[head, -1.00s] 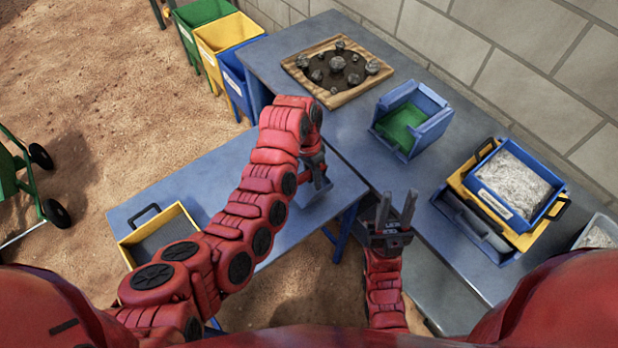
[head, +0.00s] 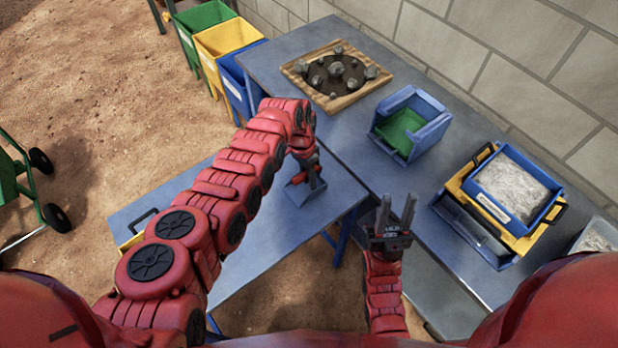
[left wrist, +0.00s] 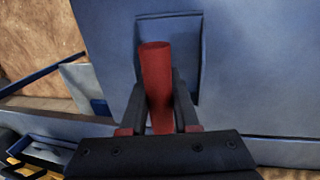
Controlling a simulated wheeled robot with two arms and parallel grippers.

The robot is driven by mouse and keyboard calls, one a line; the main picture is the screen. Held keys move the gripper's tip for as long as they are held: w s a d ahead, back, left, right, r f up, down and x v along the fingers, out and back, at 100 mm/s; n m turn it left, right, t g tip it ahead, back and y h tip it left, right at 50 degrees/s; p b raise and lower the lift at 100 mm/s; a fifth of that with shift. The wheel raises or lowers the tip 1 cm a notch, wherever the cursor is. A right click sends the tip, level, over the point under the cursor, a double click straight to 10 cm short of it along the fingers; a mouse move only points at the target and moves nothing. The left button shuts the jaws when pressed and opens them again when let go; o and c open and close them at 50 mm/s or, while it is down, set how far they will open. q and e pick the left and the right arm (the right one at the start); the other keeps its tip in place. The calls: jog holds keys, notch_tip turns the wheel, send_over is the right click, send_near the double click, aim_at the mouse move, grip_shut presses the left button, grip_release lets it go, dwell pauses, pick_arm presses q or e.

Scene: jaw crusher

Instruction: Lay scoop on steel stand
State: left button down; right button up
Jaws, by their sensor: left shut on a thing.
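My left gripper (head: 308,166) is shut on the red handle of the scoop (head: 304,191). The scoop's blue-grey pan is over the right part of a low blue-grey steel table (head: 270,222); I cannot tell whether it touches the top. In the left wrist view the red handle (left wrist: 157,75) stands up between the fingers, with the pan (left wrist: 182,28) behind it. Which surface is the steel stand is not marked; the low table appears to fit. My right gripper (head: 394,222) is open and empty, fingers pointing up the picture, between the low table and the right bench.
The long blue-grey bench (head: 345,140) along the wall holds a wooden tray of rocks (head: 290,68), a blue bin with a green floor (head: 440,130) and stacked yellow and blue trays (head: 545,212). A yellow tray (head: 127,240) on the low table is mostly hidden behind my left arm.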

pick_arm(q)
jog(key=shift+f, duration=0.2)
jog(key=c, duration=0.7)
grip_release()
jog(key=shift+o, duration=0.2)
